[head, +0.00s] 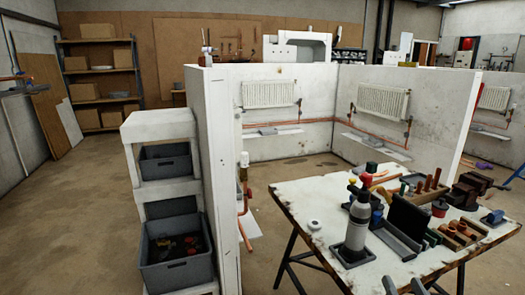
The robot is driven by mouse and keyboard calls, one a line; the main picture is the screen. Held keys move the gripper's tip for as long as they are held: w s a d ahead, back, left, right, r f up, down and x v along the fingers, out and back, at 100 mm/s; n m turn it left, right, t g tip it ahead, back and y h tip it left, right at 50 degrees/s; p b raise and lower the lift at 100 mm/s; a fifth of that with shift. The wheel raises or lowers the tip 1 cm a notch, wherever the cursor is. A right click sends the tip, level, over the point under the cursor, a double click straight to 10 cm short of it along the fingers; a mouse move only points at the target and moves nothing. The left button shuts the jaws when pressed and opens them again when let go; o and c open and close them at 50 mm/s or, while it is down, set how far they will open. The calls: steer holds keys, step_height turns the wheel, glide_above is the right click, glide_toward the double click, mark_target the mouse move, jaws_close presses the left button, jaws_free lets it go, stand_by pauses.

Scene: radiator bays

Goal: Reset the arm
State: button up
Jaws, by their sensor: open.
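My gripper (404,286) seems to show only as two dark finger tips at the bottom edge of the head view, right of the middle. The tips stand apart with nothing visible between them. They appear in front of the near edge of the white worktable (330,255). The rest of my arm is out of the frame.
The worktable carries a grey-white bottle (357,226), a dark vise (468,190) and several tools. Left of it stand a white partition (221,160) and a rack with grey bins (178,262). Radiators (268,94) hang in the bays behind. The floor at left is clear.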

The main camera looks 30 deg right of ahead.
steer(key=s+a+f+n+y, duration=0.1)
steer(key=s+a+n+y, duration=0.2)
steer(key=a, duration=0.6)
steer(key=s+a+f+n+y, duration=0.2)
steer(key=s+a+n+y, duration=0.1)
steer(key=s+a, duration=0.4)
steer(key=s+a+f+n+y+p, duration=0.1)
steer(key=s+a+y, duration=0.4)
steer(key=a, duration=0.7)
steer(key=shift+s+a+f+n, duration=0.2)
steer(key=shift+f+n, duration=0.25)
steer(key=shift+n, duration=0.45)
